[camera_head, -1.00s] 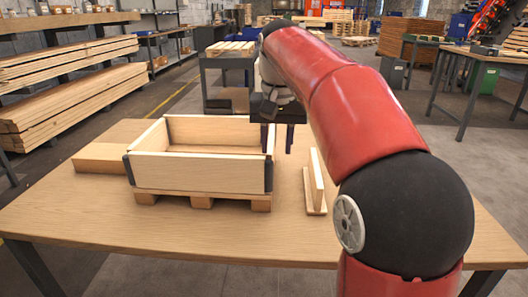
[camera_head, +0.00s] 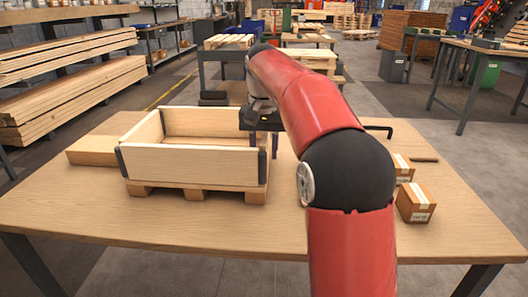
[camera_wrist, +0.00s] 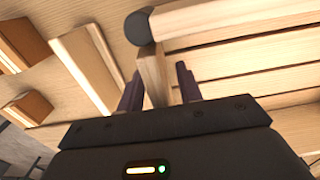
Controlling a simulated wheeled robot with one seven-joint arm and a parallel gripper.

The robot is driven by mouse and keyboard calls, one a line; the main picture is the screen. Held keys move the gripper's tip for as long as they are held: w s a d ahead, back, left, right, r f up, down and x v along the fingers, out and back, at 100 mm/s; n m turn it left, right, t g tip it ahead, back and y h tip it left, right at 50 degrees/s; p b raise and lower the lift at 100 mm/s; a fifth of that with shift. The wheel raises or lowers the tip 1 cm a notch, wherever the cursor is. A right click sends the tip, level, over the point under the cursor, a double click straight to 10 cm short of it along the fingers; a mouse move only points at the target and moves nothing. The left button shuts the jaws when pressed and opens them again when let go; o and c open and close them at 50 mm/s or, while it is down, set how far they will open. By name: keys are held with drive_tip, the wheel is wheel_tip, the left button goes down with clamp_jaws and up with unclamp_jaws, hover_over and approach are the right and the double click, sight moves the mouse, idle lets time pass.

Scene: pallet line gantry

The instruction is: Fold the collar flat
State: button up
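The collar (camera_head: 190,164) is a light wooden frame with dark corner hinges, standing upright on a small pallet (camera_head: 168,191) on the table. Its front, left and back walls show in the head view; the right side is mostly hidden by my arm. In the wrist view, a collar board (camera_wrist: 152,76) runs down from a dark round hinge (camera_wrist: 138,27). My gripper (camera_head: 268,146) is at the collar's right end. In the wrist view its two fingers (camera_wrist: 159,80) are apart, one on each side of that board, with a gap visible on the right. The gripper looks open.
Two cartons (camera_head: 416,202) stand on the table (camera_head: 110,222) at the right. A flat wooden block (camera_head: 93,151) lies left of the collar. A wooden piece (camera_wrist: 85,70) lies beside the collar in the wrist view. The table's front is clear.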

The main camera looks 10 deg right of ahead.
drive_tip(key=shift+f, duration=0.2)
drive_tip(key=shift+c, duration=0.2)
clamp_jaws()
